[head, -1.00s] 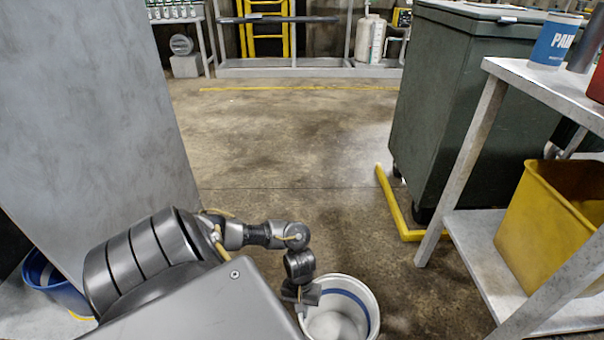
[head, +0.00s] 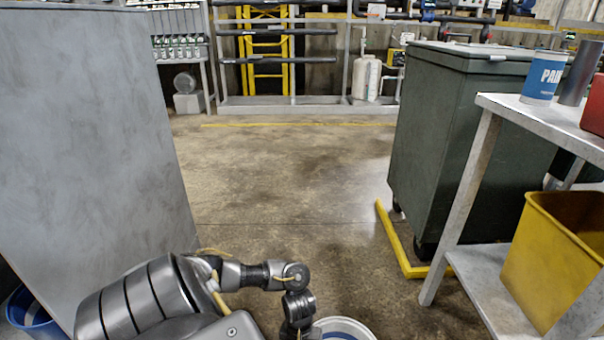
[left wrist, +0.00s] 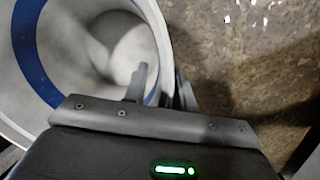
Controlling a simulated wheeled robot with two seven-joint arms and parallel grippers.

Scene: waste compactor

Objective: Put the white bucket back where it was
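The white bucket (head: 347,323) shows only its rim and part of its inside at the bottom edge of the head view. In the left wrist view the white bucket (left wrist: 75,45) fills the upper left, with a blue band and a pale, blurred inside. My left gripper (left wrist: 161,90) is at its rim, one finger inside and one outside, shut on the wall. In the head view my left gripper (head: 304,334) is partly cut off at the bottom edge. My right gripper is not in view. The bucket's underside is hidden.
A grey panel (head: 90,150) stands at the left, with a blue bucket (head: 35,322) at its foot. A dark green bin (head: 470,140) and a metal shelf (head: 462,200) holding a yellow bin (head: 550,265) stand right. The concrete floor (head: 290,180) between is clear.

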